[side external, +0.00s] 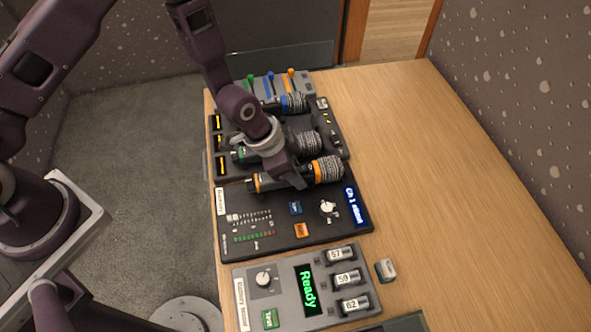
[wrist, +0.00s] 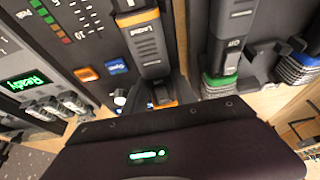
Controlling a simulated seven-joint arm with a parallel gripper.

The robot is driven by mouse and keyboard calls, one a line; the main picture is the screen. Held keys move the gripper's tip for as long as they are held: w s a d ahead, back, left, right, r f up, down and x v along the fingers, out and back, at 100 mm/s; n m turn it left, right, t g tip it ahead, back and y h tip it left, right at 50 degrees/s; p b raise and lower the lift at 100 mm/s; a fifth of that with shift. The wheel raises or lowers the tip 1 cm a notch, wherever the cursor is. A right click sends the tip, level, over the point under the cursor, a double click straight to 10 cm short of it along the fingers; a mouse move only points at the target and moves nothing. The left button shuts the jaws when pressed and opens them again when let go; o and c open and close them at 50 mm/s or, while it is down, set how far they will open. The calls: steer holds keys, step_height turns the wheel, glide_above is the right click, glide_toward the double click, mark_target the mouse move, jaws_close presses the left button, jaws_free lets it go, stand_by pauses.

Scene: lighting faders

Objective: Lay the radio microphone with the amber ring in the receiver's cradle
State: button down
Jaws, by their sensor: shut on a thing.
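The radio microphone with the amber ring (side external: 329,169) lies across the picture in the side view, with its mesh head to the right. It also shows in the wrist view (wrist: 146,45). My gripper (side external: 288,179) is shut on its dark body, just left of the amber ring. The jaws hide part of the body. The microphone is beside the top edge of a black unit (side external: 275,245) whose blue display reads "Ch 1 silent". I cannot tell whether the microphone touches what is under it. No empty cradle is clearly visible.
A green-ringed microphone (side external: 308,142) and a blue-ringed one (side external: 296,102) lie beyond, close to my gripper. Three coloured levers (side external: 270,82) stand at the back. A grey "Ready" unit (side external: 283,291) is in front. The table's right side (side external: 440,170) is clear.

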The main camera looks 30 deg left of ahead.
steer(key=shift+f, duration=0.45)
stand_by(0.3)
steer(key=c, duration=0.9)
jaws_free()
steer(key=c, duration=0.4)
steer(key=shift+r, duration=3.05)
